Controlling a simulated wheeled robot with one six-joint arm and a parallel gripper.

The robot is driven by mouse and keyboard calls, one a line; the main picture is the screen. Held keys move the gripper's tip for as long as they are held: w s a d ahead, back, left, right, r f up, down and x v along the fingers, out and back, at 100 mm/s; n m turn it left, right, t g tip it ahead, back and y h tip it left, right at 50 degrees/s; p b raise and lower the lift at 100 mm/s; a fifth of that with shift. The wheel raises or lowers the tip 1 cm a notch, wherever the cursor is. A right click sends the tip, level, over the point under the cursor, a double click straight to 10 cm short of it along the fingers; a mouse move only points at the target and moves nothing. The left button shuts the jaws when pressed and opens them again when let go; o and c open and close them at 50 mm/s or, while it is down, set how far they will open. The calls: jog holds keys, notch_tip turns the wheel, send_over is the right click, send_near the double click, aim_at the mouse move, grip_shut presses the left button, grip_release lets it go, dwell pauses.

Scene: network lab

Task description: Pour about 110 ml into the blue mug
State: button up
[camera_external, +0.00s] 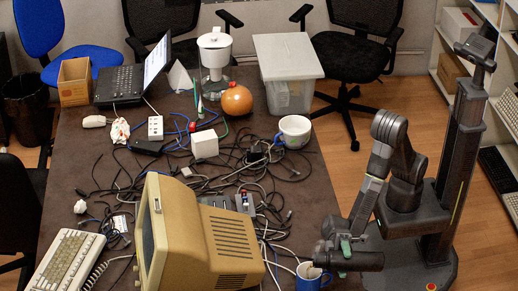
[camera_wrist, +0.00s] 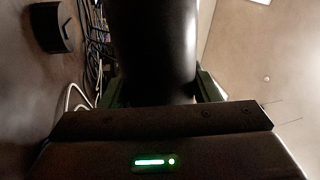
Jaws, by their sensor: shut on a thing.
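The blue mug (camera_external: 308,282) stands upright near the front right edge of the table in the external view, partly cut off by the lower picture edge. My gripper (camera_external: 346,247) is shut on a dark bottle-like container (camera_external: 362,262). The container lies almost level, with its left end just above and at the right of the mug's rim. In the wrist view the container is a black cylinder (camera_wrist: 152,45) between the fingers of my gripper (camera_wrist: 158,90). I cannot see any stream or the level in the mug.
A beige monitor (camera_external: 200,240) stands left of the mug, with cables (camera_external: 255,165) around it. A white mug (camera_external: 294,131), an orange round object (camera_external: 237,100) and a clear bin (camera_external: 288,95) stand farther back. The table's right strip is fairly bare.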

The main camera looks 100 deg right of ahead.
jog(key=shift+s+a, duration=0.1)
jog(key=shift+s, duration=0.3)
jog(key=shift+m+t, duration=0.4)
jog(key=shift+m, duration=0.2)
dwell(1.2)
jog(key=shift+s+f+n+g+b, duration=0.15)
jog(key=shift+n+g+b, duration=0.25)
jog(key=shift+n, duration=0.2)
jog(key=shift+s+f+n+g+b, duration=0.3)
jog(key=shift+f+n+b, duration=0.4)
jog(key=shift+n+b, duration=0.35)
jog(key=shift+s+f+n+b, duration=0.15)
jog(key=shift+s+n+b, duration=0.1)
jog(key=shift+n+b, duration=0.25)
jog(key=shift+w+r+n+g, duration=0.15)
jog(key=shift+r+n+g, duration=0.25)
jog(key=shift+r+n, duration=0.25)
jog(key=shift+w+r+n+g, duration=0.15)
jog(key=shift+r+n+g, duration=0.25)
jog(key=shift+n, duration=0.5)
